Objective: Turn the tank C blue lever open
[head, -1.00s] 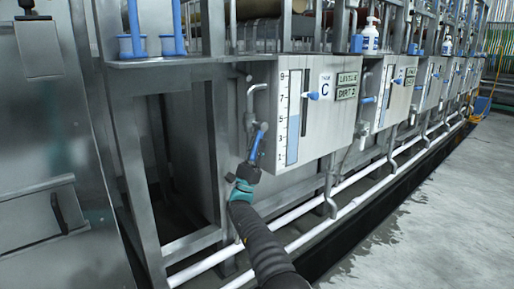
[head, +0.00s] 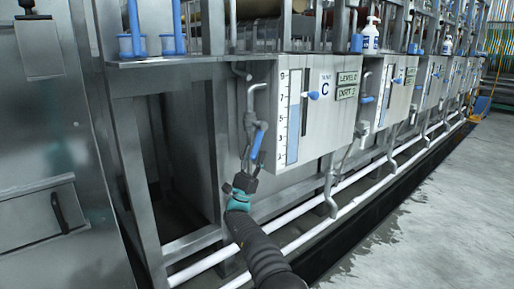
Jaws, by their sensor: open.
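Tank C (head: 330,118) is a grey box with a level gauge and a "C" label. Left of it, a grey pipe with a valve carries the blue lever (head: 257,144). The lever slants downward, its lower end a little left of its top. My gripper (head: 248,174) is at the lever's lower end, reaching up from below. The fingers are dark and small in the picture; my gripper is open. I cannot tell whether they touch the lever or stand around it.
White pipes (head: 315,207) run low along the machine, beside my arm. A second blue handle (head: 313,96) sticks out of tank C's front. More tanks with blue levers stand in a row to the right. The grey floor (head: 440,205) on the right is clear.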

